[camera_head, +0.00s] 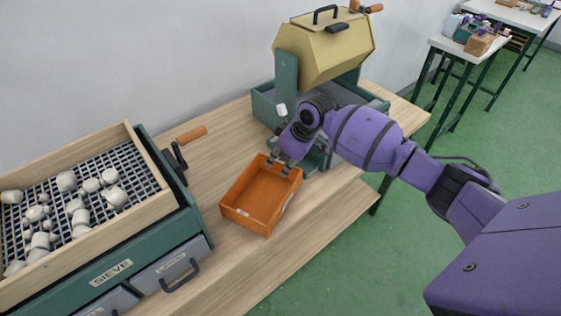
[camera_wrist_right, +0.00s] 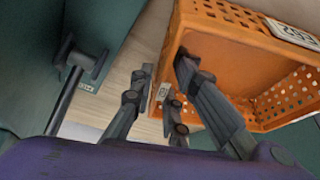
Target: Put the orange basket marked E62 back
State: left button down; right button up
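The orange basket (camera_head: 251,214) stands on the wooden bench, open side up and empty as far as I see. In the right wrist view the perforated basket (camera_wrist_right: 240,45) carries a white label, upside down, that seems to read E62. My right gripper (camera_head: 280,167) is at the basket's far rim, near the tumbler's base. In the wrist view its fingers (camera_wrist_right: 163,75) are spread, with one finger over the basket's inside and the others outside the wall. Whether they touch the wall is unclear. My left gripper is not in view.
A yellow tumbler drum (camera_head: 325,52) on a green stand (camera_head: 287,78) is close behind the gripper. A green sieve box (camera_head: 150,245) with white pieces on its mesh stands at left. Bare bench (camera_head: 225,165) lies between them; the front edge is close to the basket.

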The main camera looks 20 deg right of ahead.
jog(key=shift+r, duration=0.1)
jog(key=shift+r, duration=0.25)
jog(key=p+v, duration=0.1)
jog(key=v, duration=1)
jog(key=shift+s+d+r, duration=0.1)
jog(key=shift+s+r, duration=0.05)
jog(key=shift+r, duration=0.1)
